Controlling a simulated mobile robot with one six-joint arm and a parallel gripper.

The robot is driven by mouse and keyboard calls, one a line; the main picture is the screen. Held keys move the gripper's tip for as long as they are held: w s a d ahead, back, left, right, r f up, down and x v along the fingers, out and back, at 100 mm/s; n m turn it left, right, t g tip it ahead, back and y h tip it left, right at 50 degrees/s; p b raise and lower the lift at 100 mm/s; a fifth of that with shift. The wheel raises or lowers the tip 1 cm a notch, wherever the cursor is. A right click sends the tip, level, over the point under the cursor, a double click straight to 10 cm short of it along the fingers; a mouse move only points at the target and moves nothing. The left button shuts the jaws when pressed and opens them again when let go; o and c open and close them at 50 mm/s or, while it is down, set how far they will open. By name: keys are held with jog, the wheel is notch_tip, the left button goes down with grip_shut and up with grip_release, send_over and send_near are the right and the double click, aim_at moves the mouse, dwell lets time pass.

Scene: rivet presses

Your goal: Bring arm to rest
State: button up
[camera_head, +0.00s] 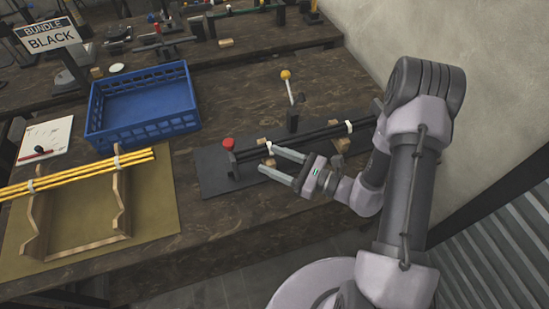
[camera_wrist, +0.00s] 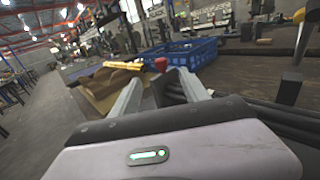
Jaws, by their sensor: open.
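My gripper (camera_head: 272,162) is open, with its two grey fingers spread apart and nothing between them. In the head view it is at the near edge of the dark mat (camera_head: 213,172), close to a bundle of black rods (camera_head: 310,136) held in a press fixture. My arm bends down from the right side of the picture. In the wrist view the two fingers of my gripper (camera_wrist: 160,88) point toward the red knob (camera_wrist: 160,64) and the blue crate beyond. I cannot tell whether the fingers touch the rods.
The press has a red knob (camera_head: 228,143) and a yellow-topped lever (camera_head: 286,75). A blue crate (camera_head: 140,128) stands behind left. Yellow rods (camera_head: 75,173) lie on a wooden cradle at left. A sign reads BUNDLE BLACK (camera_head: 50,38). A wall (camera_head: 470,30) bounds the right.

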dwell(0.3)
jog(key=s+a+r+n+g+h, duration=0.2)
jog(key=s+r+n+g, duration=0.3)
jog(key=s+r+n, duration=0.2)
jog(key=s+a+r+n+g+h, duration=0.3)
jog(key=s+r+n+g, duration=0.3)
jog(key=s+r+n, duration=0.1)
jog(key=s+d+r+n+t+h, duration=0.3)
jog(key=d+r+n+t+h, duration=0.2)
jog(key=d, duration=0.5)
notch_tip(320, 180, up, 2)
jog(key=t+h, duration=0.2)
jog(key=h, duration=0.1)
jog(key=shift+s+d+n+t, duration=0.3)
jog(key=shift+s+d+n, duration=0.05)
jog(key=shift+n, duration=0.05)
